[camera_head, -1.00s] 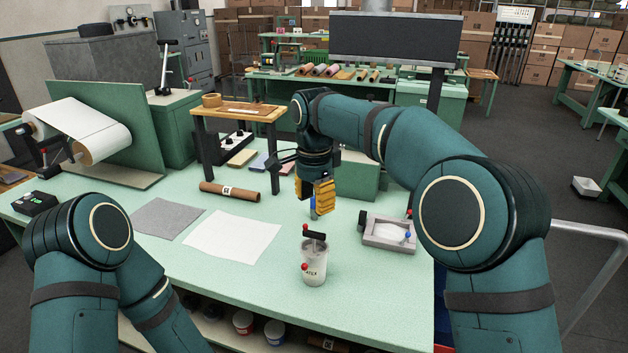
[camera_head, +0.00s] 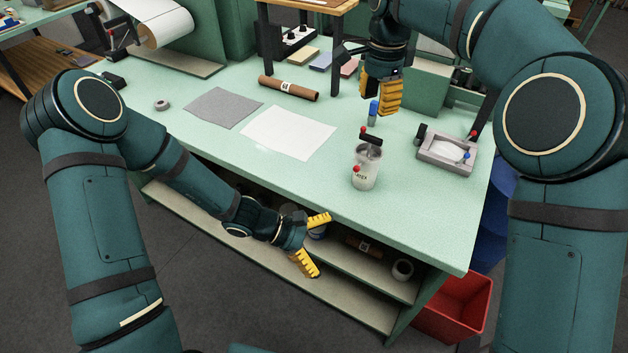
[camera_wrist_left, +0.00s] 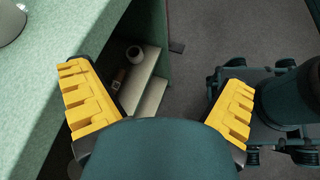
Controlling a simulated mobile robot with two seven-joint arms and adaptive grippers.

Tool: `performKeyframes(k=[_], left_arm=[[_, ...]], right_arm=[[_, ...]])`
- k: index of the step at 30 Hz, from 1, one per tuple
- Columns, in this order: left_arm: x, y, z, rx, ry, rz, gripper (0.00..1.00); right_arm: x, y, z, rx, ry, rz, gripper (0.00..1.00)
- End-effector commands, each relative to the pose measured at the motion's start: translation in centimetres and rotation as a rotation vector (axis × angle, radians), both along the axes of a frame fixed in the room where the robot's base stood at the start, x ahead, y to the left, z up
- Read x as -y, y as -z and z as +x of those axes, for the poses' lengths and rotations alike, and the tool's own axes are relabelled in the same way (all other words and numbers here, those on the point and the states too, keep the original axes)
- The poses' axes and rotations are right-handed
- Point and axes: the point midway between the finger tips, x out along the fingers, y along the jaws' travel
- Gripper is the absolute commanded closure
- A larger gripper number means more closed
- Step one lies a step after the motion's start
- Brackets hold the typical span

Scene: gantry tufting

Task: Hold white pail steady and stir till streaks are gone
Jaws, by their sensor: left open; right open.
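The white pail (camera_head: 365,172) stands upright near the front edge of the green bench. A dark-handled stirrer (camera_head: 371,137) rises from its mouth, and a red knob shows on its side. What is inside is too small to judge. My left gripper (camera_head: 318,245) is open and empty in front of the bench, below the top and left of the pail. In the left wrist view its yellow fingers (camera_wrist_left: 160,105) are spread wide, and part of a pale round thing shows at the top left corner.
A grey tray (camera_head: 432,162) stands right of the pail. A white sheet (camera_head: 306,137), a grey sheet (camera_head: 218,104) and a brown roll (camera_head: 288,89) lie to the left. The bench's front edge and lower shelf (camera_head: 345,298) are near my left gripper.

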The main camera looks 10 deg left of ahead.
Motion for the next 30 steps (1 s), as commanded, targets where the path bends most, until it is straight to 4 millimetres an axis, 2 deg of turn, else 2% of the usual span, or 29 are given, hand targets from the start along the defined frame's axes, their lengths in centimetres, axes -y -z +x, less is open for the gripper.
performKeyframes(k=[5, 9, 12, 18, 23, 30], left_arm=[[-0.5, -3.8, 4.6, -0.094, -0.267, -0.267, 0.00], [-2.1, -6.3, 7.9, -0.121, -0.442, -0.440, 0.00], [-3.2, -7.6, 9.6, -0.121, -0.530, -0.527, 0.00], [-4.2, -8.6, 11.1, -0.120, -0.606, -0.604, 0.00], [-3.1, -8.7, 12.1, -0.119, -0.609, -0.610, 0.00], [0.3, -8.6, 14.6, -0.119, -0.606, -0.608, 0.00]], right_arm=[[0.0, 0.0, 0.0, 0.000, 0.000, 0.000, 0.54], [0.0, 0.0, 0.0, 0.000, 0.000, 0.000, 0.54], [0.0, 0.0, 0.0, 0.000, 0.000, 0.000, 0.54], [0.0, 0.0, 0.0, 0.000, 0.000, 0.000, 0.54], [0.0, 0.0, 0.0, 0.000, 0.000, 0.000, 0.54], [0.0, 0.0, 0.0, 0.000, 0.000, 0.000, 0.54]])
